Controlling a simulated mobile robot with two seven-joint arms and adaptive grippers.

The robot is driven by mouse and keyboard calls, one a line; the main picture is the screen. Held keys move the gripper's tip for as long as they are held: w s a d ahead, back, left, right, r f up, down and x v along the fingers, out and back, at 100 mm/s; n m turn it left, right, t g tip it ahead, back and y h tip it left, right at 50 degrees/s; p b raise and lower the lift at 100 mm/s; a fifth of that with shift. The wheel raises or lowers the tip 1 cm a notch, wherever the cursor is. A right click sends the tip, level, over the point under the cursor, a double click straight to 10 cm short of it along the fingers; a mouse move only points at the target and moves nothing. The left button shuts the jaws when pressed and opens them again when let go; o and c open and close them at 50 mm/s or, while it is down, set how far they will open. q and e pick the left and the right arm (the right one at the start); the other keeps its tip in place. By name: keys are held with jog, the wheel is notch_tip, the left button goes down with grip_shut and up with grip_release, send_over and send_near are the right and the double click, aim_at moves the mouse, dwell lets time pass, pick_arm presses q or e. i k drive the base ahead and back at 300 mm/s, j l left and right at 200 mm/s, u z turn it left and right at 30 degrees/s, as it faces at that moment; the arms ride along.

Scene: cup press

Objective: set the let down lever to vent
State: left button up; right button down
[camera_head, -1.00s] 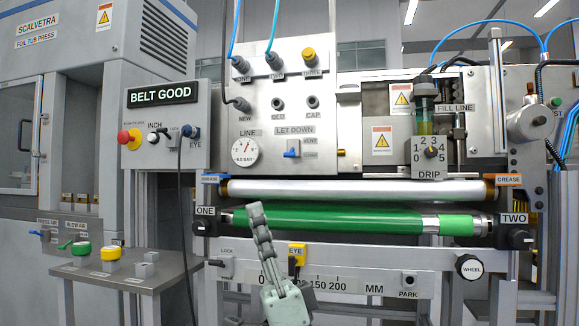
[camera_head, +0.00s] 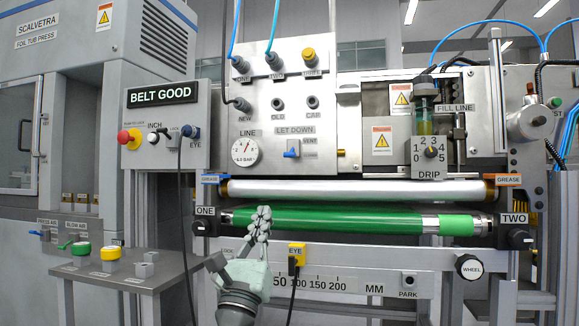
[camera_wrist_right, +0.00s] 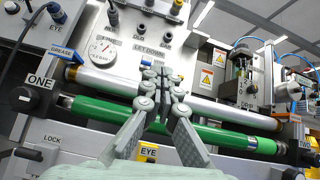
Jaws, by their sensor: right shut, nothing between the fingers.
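The let down lever (camera_head: 292,153) is a small blue handle on the grey panel, under the LET DOWN label (camera_head: 295,130) and left of the VENT marking (camera_head: 310,141). Its lower marking is too small to read. My right gripper (camera_head: 263,212) is shut and empty, in front of the green roller, below and left of the lever in the head view. In the right wrist view the fingertips (camera_wrist_right: 163,75) meet just below the LET DOWN label (camera_wrist_right: 150,51) and partly cover the lever area. My left gripper is not in view.
The line gauge (camera_head: 245,151) is left of the lever. A silver roller (camera_head: 350,190) and a green roller (camera_head: 350,219) run across below the panel. The yellow EYE sensor (camera_head: 297,250) with a black cable stands near my right gripper. A black cable hangs at left.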

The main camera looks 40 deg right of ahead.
aim_at(291, 154)
jog(key=i+l, duration=0.3)
jog(key=l, duration=0.2)
jog(key=i+l, duration=0.3)
jog(key=i+z, duration=0.05)
jog(key=i, duration=0.05)
